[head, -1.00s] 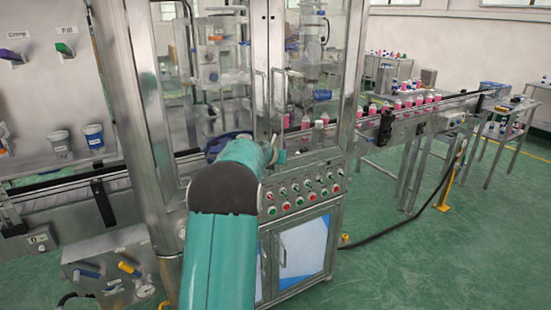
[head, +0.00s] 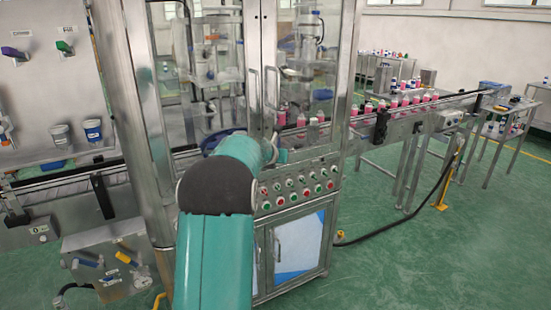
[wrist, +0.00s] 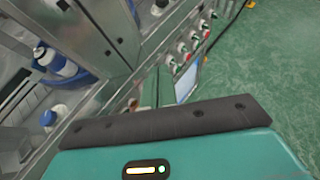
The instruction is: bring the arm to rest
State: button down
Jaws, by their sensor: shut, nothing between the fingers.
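My teal arm rises from the bottom of the head view and bends at a dark grey joint in front of the filling and crimping machine (head: 248,110). Its far end with my gripper (head: 281,156) is small and partly hidden behind the arm, close to the machine's front above the button panel. My gripper is shut and holds nothing. In the wrist view a teal housing with a dark edge strip fills the bottom, and no fingers show there.
The button panel (head: 298,189) is just right of my arm. A conveyor (head: 400,112) with pink bottles (head: 404,100) runs to the right. Blue-white containers show inside the machine in the wrist view (wrist: 60,63). Green floor (head: 400,260) is clear at front right, except for a black hose (head: 385,234).

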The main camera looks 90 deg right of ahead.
jog(key=s+a+r, duration=0.3)
jog(key=a, duration=0.2)
jog(key=shift+a+r, duration=0.4)
jog(key=w+a+r+m+t, duration=0.2)
jog(key=w+a, duration=0.4)
jog(key=w, duration=0.5)
jog(key=w+a+r+m+t+y, duration=0.15)
jog(key=w+a, duration=0.45)
jog(key=w, duration=0.6)
jog(key=w+a+r+m+t, duration=0.1)
jog(key=w+a+m+t, duration=0.1)
jog(key=w+a, duration=0.65)
jog(key=w+a+m+t+y, duration=0.2)
jog(key=w+a+m+y, duration=0.15)
jog(key=w+a, duration=1.15)
jog(key=a+f+m+t+y, duration=0.2)
jog(key=a, duration=1.4)
jog(key=s+a+f+m+y, duration=0.2)
jog(key=s+a, duration=0.1)
jog(key=a, duration=0.7)
jog(key=s+a+f+m+y, duration=0.1)
jog(key=s+a+f+y, duration=0.1)
jog(key=a, duration=0.8)
jog(key=shift+s+a+f+m+y, duration=0.3)
jog(key=shift+s+f+m, duration=0.1)
jog(key=shift+s, duration=0.35)
